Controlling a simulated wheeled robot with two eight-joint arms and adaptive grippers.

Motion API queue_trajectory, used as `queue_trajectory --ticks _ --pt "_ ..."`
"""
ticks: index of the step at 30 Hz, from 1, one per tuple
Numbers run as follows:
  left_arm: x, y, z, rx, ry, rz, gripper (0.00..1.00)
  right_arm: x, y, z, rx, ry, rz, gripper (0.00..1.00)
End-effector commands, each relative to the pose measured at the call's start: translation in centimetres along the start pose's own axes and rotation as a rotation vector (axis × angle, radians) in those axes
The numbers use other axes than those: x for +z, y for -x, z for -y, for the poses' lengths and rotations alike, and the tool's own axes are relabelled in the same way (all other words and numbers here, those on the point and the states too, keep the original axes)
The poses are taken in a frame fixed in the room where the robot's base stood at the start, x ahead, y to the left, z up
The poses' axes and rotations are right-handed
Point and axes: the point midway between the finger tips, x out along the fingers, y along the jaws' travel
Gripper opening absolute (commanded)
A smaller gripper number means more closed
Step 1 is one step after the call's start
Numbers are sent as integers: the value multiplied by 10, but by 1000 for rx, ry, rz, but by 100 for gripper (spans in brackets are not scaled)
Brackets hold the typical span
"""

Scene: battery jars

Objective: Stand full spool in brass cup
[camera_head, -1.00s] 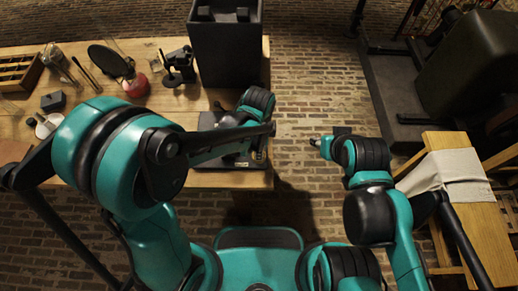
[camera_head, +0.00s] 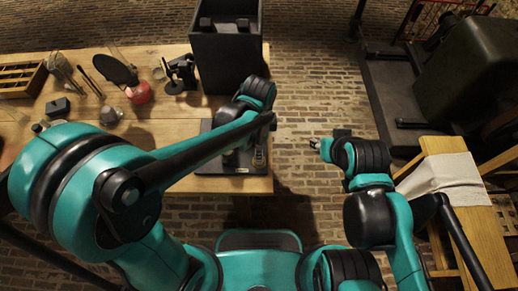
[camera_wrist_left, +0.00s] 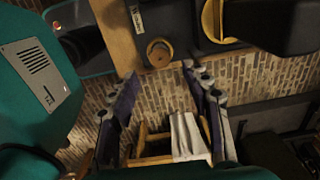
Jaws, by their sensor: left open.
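A small round brass-coloured piece with a dark centre (camera_wrist_left: 158,50) stands at the wooden table's edge in the left wrist view; I cannot tell whether it is the cup or the spool.
A tall black box (camera_head: 227,50) stands at the table's back right. A red-based round mirror-like piece (camera_head: 139,93), a small black block (camera_head: 57,107) and a compartment box (camera_head: 22,78) lie left. A cloth-draped wooden stand (camera_head: 455,175) is at right. Floor between is clear.

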Motion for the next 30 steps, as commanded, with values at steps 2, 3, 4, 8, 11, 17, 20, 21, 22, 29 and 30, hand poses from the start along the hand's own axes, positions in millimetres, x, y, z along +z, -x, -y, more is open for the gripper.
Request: queue_trajectory --ticks 2,3,4,8,11,17,20,21,22,29,30 --pt "0 20 0 0 0 0 48 -5 8 0 0 0 0 40" --pt "0 26 0 0 0 0 48 -7 9 0 0 0 0 40" --pt "0 30 0 0 0 0 48 -7 10 0 0 0 0 40" --pt "0 43 0 0 0 0 48 -9 13 0 0 0 0 40" --pt "0 47 0 0 0 0 48 -10 14 0 0 0 0 40" --pt "8 52 -1 -17 51 -8 48 -10 13 0 0 0 0 40" --pt "28 65 -2 -69 199 -36 48 -10 13 0 0 0 0 40" --pt "40 72 -4 -99 287 -54 48 -10 13 0 0 0 0 40" --pt "50 77 -6 -124 362 -70 48 -10 13 0 0 0 0 40" --pt "125 109 -27 -327 990 -251 48 -10 13 0 0 0 0 40" --pt "136 112 -32 -357 1087 -286 48 -10 13 0 0 0 0 40"
